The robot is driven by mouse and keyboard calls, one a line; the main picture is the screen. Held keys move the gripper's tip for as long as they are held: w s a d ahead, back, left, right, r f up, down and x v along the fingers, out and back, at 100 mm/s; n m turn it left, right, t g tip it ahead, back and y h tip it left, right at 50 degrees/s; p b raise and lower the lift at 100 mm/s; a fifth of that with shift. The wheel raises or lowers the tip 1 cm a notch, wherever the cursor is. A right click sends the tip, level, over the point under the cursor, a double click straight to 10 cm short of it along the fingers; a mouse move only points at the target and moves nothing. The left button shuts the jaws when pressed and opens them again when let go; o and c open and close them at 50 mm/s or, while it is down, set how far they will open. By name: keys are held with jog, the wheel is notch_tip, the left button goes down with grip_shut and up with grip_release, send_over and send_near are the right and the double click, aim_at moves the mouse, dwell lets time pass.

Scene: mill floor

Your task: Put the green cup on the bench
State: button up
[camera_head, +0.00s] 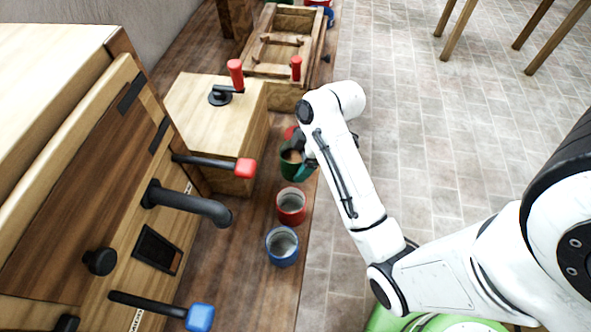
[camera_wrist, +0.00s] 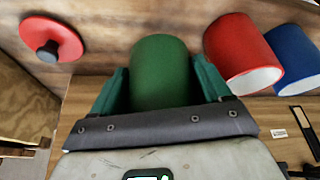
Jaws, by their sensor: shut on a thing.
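The green cup (camera_head: 288,172) is upright at the right edge of the wooden bench (camera_head: 245,260), with its open top showing. My gripper (camera_head: 299,166) is shut on it. In the wrist view the green cup (camera_wrist: 160,70) sits between the two dark green fingers of my gripper (camera_wrist: 160,82), one on each side. I cannot tell whether its base touches the bench or hangs a little above it.
A red cup (camera_head: 291,206) and a blue cup (camera_head: 282,246) stand on the bench, nearer than the green one. A red lid with a black knob (camera_wrist: 52,40) lies beyond. A wooden machine with levers (camera_head: 130,200) and a wooden box (camera_head: 215,115) stand left.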

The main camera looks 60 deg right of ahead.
aim_at(296, 170)
jog(key=shift+w+f, duration=0.2)
jog(key=shift+s+d+x, duration=0.15)
jog(key=shift+x, duration=0.8)
jog(key=shift+s+d+x, duration=0.1)
jog(key=shift+s+x, duration=0.05)
jog(key=shift+x, duration=0.85)
jog(key=shift+f, duration=0.2)
jog(key=o, duration=1.1)
jog(key=shift+o, duration=0.2)
jog(key=p+v, duration=0.4)
jog(key=v, duration=0.8)
jog(key=shift+p, duration=0.3)
